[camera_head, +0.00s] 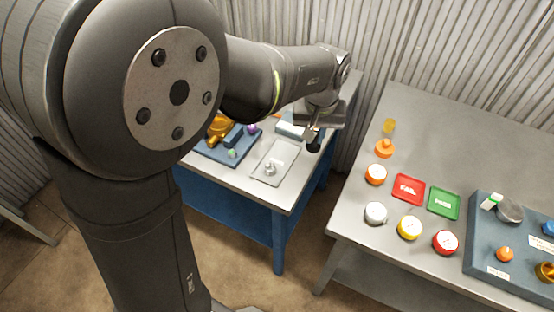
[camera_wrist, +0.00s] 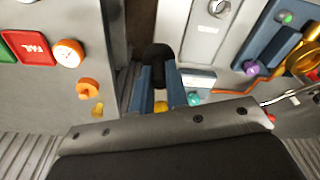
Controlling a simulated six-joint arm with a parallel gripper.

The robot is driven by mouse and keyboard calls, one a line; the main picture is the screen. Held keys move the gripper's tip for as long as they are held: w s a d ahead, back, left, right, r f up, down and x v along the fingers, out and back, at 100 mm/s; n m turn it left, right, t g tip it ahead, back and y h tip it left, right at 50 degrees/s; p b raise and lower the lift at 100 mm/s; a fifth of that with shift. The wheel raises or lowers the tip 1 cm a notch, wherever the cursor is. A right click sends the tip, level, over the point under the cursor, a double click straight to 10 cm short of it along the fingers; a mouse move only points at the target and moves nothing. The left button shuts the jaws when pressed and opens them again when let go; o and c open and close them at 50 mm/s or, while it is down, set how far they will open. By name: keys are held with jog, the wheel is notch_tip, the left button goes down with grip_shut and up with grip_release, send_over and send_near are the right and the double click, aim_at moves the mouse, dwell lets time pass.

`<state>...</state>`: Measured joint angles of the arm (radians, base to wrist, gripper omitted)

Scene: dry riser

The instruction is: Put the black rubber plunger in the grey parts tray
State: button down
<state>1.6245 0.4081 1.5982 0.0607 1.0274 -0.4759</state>
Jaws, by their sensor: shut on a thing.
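The black rubber plunger (camera_head: 314,144) hangs below my gripper (camera_head: 317,129) in the head view, near the right edge of the left bench. In the wrist view the plunger (camera_wrist: 158,51) is a dark rounded piece between the two blue fingers (camera_wrist: 159,70), which are shut on it. The grey parts tray (camera_head: 285,154) lies flat on the left bench, left of and below the plunger in the head view. It holds a small silver fitting (camera_head: 269,168). In the wrist view the tray (camera_wrist: 203,35) is right of the plunger. The plunger is apart from the tray.
A blue tray (camera_head: 213,152) with brass and coloured parts lies left of the grey tray. A gap separates the left bench from the right bench (camera_head: 350,214), which carries gauges, red FAIL (camera_head: 408,189) and green (camera_head: 443,203) trays, and a blue-grey fixture (camera_head: 482,235).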

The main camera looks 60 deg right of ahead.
jog(key=shift+s+f, duration=0.15)
jog(key=shift+f, duration=0.1)
jog(key=w+d+f, duration=0.1)
jog(key=w+f, duration=0.1)
jog(key=w, duration=0.1)
jog(key=w+d+f, duration=0.1)
jog(key=w+f, duration=0.1)
jog(key=w, duration=0.2)
jog(key=w+d+f, duration=0.2)
jog(key=w, duration=0.1)
jog(key=shift+w+f, duration=0.25)
jog(key=shift+f, duration=2.1)
jog(key=shift+f, duration=0.1)
jog(key=c, duration=1.5)
grip_release()
jog(key=shift+o, duration=0.5)
notch_tip(320, 180, up, 12)
jog(key=a, duration=0.1)
jog(key=shift+s+a, duration=0.2)
jog(key=shift+s, duration=0.1)
